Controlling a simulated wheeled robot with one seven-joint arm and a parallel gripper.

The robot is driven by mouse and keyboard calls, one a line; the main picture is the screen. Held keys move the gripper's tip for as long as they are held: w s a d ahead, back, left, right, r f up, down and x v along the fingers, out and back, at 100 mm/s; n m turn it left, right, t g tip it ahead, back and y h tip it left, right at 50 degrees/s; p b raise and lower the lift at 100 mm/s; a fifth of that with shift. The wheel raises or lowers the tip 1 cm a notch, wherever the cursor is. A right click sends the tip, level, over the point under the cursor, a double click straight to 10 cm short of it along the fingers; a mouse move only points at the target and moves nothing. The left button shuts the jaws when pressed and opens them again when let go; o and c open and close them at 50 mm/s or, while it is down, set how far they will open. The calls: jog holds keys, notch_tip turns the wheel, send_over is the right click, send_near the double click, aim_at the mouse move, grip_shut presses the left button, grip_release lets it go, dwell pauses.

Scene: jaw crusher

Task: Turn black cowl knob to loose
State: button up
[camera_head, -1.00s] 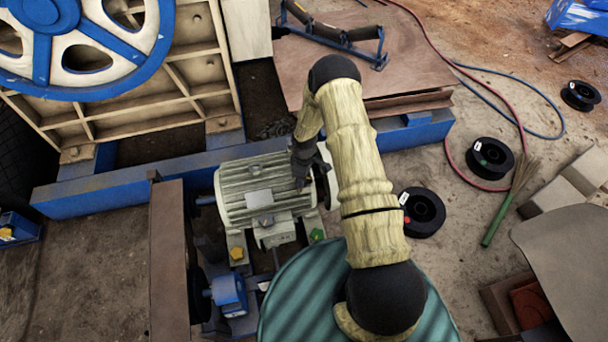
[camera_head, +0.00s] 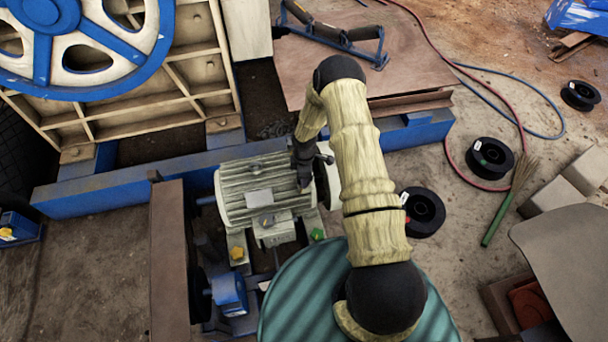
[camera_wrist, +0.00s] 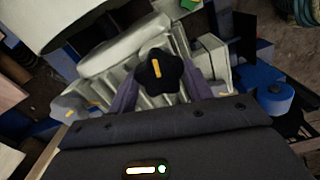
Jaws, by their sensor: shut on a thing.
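The black cowl knob (camera_wrist: 160,72) is star-shaped with a yellow-orange mark on its face. In the wrist view the mark runs nearly upright. My gripper (camera_wrist: 162,88) has one purple-grey finger on each side of the knob and is shut on it. In the head view my gripper (camera_head: 303,172) reaches down to the right end of the grey ribbed motor (camera_head: 255,190). There the knob is hidden behind my gripper and arm.
A yellow knob (camera_head: 237,253) and a green knob (camera_head: 318,234) sit at the motor's near side. A blue beam (camera_head: 110,190) runs behind the motor. A teal ribbed drum top (camera_head: 300,290) stands in front, below my arm. Black spools (camera_head: 424,212) lie to the right.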

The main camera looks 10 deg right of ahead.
jog(key=o, duration=1)
jog(key=shift+r, duration=0.1)
notch_tip(320, 180, up, 17)
jog(key=shift+r+p, duration=0.1)
jog(key=shift+p, duration=1)
